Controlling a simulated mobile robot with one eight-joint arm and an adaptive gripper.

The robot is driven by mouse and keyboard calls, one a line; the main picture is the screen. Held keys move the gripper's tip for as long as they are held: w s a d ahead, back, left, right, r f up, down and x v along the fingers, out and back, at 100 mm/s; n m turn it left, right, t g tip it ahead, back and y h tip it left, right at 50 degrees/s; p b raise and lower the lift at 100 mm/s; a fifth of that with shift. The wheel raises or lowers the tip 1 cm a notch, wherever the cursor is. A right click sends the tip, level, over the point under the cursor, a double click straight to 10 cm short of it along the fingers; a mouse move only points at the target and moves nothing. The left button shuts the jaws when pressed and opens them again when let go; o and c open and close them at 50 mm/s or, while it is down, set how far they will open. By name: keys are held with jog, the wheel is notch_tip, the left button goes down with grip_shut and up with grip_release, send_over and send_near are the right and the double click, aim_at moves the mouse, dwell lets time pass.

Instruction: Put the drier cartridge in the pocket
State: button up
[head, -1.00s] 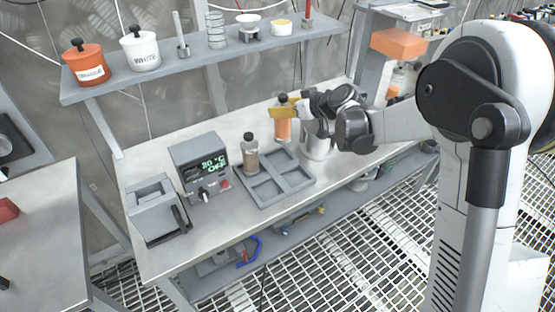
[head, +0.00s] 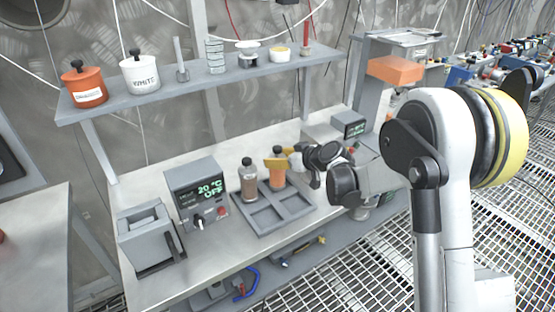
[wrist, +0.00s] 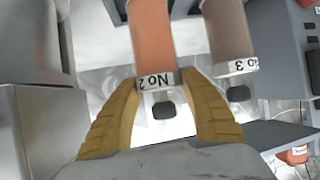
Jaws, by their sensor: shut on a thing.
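My gripper (head: 284,163), with yellow fingers, is shut on an orange cartridge (head: 278,178) with a dark cap. In the wrist view the fingertips (wrist: 158,80) lie on both sides of the orange cartridge (wrist: 152,40), near its label "No 2". The cartridge is upright at the back right pocket of the grey four-pocket tray (head: 262,224); I cannot tell whether its base touches the pocket floor. A brown cartridge (head: 249,184) stands in the back left pocket, and its label in the wrist view (wrist: 232,40) reads "No 3". The front pockets are empty.
A grey control box (head: 197,192) showing "20 °C OFF" and a grey boxy device (head: 150,238) stand left of the tray. A shelf (head: 200,76) with an orange pot (head: 84,86) and a white pot (head: 140,76) hangs above. A small display unit (head: 350,126) stands back right.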

jog(key=shift+f, duration=0.1)
jog(key=o, duration=1.4)
jog(key=s+d+r+m+h+p, duration=0.1)
jog(key=s+d+r, duration=0.35)
jog(key=s, duration=0.25)
jog(key=s+d+r+m+g+h+p, duration=0.1)
jog(key=s+d+r+m, duration=0.1)
jog(key=s+d+r, duration=0.4)
jog(key=s+d+r+m+h+p, duration=0.1)
jog(key=s+d+r+h+p, duration=0.15)
jog(key=s, duration=0.55)
jog(key=s+d+m+h, duration=0.1)
jog(key=s+d, duration=0.2)
jog(key=s, duration=0.3)
jog(key=s+d+m+h, duration=0.1)
jog(key=s+d+m, duration=0.1)
jog(key=s, duration=0.4)
jog(key=s+d+m+h+b, duration=0.1)
jog(key=s+d+m+h, duration=0.1)
jog(key=s, duration=0.4)
jog(key=shift+d+r, duration=0.25)
jog(key=shift+d, duration=0.6)
